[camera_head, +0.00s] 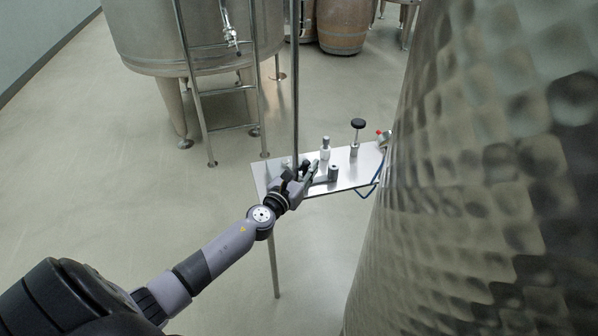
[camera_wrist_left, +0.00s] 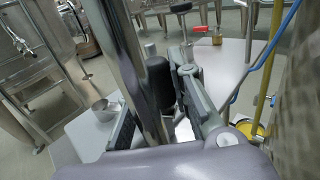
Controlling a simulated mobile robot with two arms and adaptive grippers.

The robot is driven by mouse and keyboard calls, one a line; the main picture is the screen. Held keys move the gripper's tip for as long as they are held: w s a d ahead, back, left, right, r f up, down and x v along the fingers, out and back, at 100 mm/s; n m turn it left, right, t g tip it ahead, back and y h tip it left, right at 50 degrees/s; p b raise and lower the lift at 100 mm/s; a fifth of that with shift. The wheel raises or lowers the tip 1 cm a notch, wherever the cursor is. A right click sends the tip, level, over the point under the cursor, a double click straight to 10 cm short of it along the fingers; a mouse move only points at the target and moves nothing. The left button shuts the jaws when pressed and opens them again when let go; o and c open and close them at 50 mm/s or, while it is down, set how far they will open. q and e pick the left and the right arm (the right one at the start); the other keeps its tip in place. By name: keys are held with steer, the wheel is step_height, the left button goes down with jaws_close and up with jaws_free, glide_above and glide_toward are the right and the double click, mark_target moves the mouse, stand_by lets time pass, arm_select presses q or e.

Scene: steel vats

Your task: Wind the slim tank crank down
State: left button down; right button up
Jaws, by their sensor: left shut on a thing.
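The slim tank crank (camera_head: 332,173) is on a small steel shelf beside the dimpled tank. I see its short grey arm and round end just right of my left gripper (camera_head: 305,172). In the left wrist view a black cylindrical grip (camera_wrist_left: 159,82), which looks like the crank's handle, stands between the two fingers of my left gripper (camera_wrist_left: 160,112). The gripper is shut on this handle. The fingers partly hide the handle in the head view. My right gripper is in neither view.
The steel shelf (camera_head: 264,181) also carries a black knob on a stem (camera_head: 358,124) and a white-and-grey fitting (camera_head: 325,148). A vertical steel pole (camera_head: 295,80) rises close to my gripper. The dimpled tank (camera_head: 480,200) fills the right. Open floor lies left.

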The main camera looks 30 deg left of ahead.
arm_select(q)
steer(key=shift+w+d, duration=0.15)
steer(key=shift+w, duration=0.35)
steer(key=c, duration=1.4)
jaws_free()
steer(key=shift+c, duration=0.2)
steer(key=s, duration=1.2)
steer(key=shift+d, duration=0.35)
